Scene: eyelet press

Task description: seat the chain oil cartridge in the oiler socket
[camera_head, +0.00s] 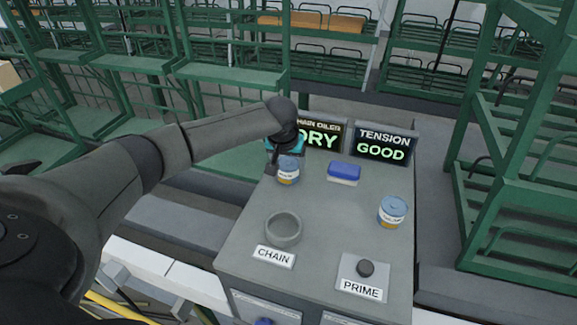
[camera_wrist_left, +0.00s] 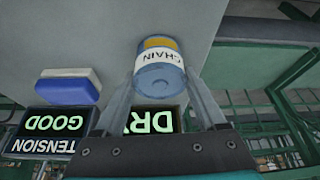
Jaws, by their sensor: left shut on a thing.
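My left gripper (camera_head: 287,155) is shut on the chain oil cartridge (camera_head: 288,176), a blue can with a white and yellow band, at the back left of the grey bench. In the left wrist view the cartridge (camera_wrist_left: 158,68) sits between the two fingers (camera_wrist_left: 160,88), its label reading CHAIN upside down. Whether it touches the bench top is hard to tell. The oiler socket (camera_head: 284,229), a round grey cup, is open and empty at the front left, behind a CHAIN label (camera_head: 274,257). The cartridge is behind the socket, apart from it. My right gripper is not in view.
A second blue can (camera_head: 392,211) stands at the bench's right. A blue and white block (camera_head: 344,172) lies right of the cartridge. Signs read DRY (camera_head: 320,138) and TENSION GOOD (camera_head: 384,145) at the back. The PRIME button (camera_head: 366,268) is front right. The bench middle is clear.

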